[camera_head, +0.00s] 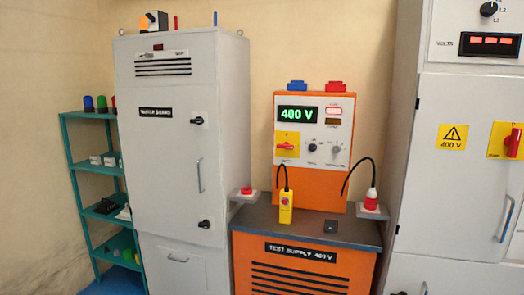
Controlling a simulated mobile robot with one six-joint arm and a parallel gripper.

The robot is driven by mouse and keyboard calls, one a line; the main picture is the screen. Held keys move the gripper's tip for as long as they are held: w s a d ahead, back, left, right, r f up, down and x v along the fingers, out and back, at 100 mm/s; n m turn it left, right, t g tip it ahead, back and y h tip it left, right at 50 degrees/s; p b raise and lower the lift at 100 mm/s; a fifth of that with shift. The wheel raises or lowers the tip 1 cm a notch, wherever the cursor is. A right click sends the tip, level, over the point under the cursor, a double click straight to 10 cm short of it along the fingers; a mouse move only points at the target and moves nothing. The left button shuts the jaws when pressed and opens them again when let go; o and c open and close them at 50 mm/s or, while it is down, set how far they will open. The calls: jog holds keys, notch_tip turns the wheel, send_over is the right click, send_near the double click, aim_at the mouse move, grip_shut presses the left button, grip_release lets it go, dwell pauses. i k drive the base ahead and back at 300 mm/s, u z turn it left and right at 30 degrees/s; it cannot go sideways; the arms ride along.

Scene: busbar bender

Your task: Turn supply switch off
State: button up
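The orange test supply unit (312,189) stands on a grey-topped orange cabinet labelled "TEST SUPPLY 400 V". Its green display (297,114) reads 400 V. A red rotary switch (286,146) sits on a yellow plate at the left of its panel, with the handle lying about horizontal. A pale red lamp (334,111) and a darker lamp are right of the display. Two small knobs sit to the right of the switch. The small panel lettering is unreadable. My gripper is not in view.
A yellow handheld device (286,207) with a black cable stands before the panel. A red-and-white probe (371,200) stands on the right bracket, a red button (246,190) on the left. Tall grey cabinets flank the supply; the right one has a red switch (513,142).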

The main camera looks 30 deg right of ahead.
aim_at(286, 145)
jog(key=z, duration=0.7)
jog(key=k, duration=0.15)
jog(key=u, duration=2.05)
jog(key=k, duration=0.75)
jog(key=z, duration=0.6)
jog(key=k, duration=0.6)
jog(key=z, duration=0.55)
jog(key=i, duration=1.8)
jog(key=u, duration=0.05)
